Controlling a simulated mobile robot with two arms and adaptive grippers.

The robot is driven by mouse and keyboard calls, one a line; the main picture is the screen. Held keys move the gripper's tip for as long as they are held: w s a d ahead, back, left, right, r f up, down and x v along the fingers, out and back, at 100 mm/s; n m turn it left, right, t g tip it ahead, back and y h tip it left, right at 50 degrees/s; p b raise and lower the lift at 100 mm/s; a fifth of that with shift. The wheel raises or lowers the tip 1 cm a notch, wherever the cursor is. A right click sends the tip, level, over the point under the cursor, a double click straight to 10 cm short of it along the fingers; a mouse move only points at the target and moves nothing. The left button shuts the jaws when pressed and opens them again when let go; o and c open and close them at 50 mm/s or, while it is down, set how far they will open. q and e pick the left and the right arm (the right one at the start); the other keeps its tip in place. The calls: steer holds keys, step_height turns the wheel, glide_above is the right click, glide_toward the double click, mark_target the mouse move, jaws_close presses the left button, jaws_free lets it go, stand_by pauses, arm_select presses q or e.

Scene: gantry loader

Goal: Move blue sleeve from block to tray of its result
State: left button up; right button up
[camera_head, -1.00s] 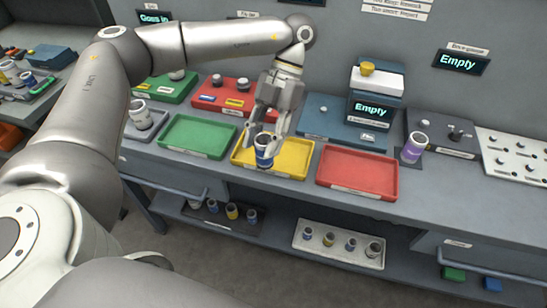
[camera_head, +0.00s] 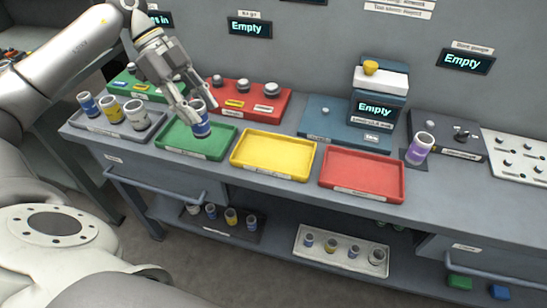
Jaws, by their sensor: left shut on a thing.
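The blue sleeve (camera_head: 202,130), blue with a pale band and top, is upright between the fingers of my left gripper (camera_head: 194,109). The gripper is shut on it at the upper part. The sleeve is at the green tray (camera_head: 180,150); I cannot tell whether its bottom touches the tray floor. The yellow tray (camera_head: 272,155) and the red tray (camera_head: 361,175) are empty. Behind the trays are a green block (camera_head: 130,90) and a red block (camera_head: 240,98) with round metal pieces. My right gripper is not in view.
A grey tray (camera_head: 103,128) at the left holds several sleeves, one blue-banded. A purple sleeve (camera_head: 419,148) stands right of the red tray. A blue device (camera_head: 375,107) reads "Empty". A lower shelf holds a white rack (camera_head: 341,255) of sleeves.

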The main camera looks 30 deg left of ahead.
arm_select(q)
steer(key=shift+s+a+r+n+t, duration=0.2)
steer(key=shift+a+r+n+t, duration=0.45)
steer(key=shift+n, duration=0.25)
steer(key=shift+w, duration=0.15)
steer(key=shift+w+d, duration=0.2)
steer(key=shift+w, duration=0.1)
steer(key=w+d+f+p, duration=0.1)
steer(key=w+d+f, duration=0.2)
steer(key=f, duration=0.1)
steer(key=w+d+f+p, duration=0.2)
steer(key=w+d+f, duration=0.1)
steer(key=f, duration=0.1)
steer(key=w+d+f+p, duration=0.2)
steer(key=w+f, duration=0.2)
steer(key=shift+d+f, duration=0.3)
steer(key=shift+d, duration=0.1)
steer(key=shift+f, duration=0.15)
steer(key=shift+s+f, duration=0.1)
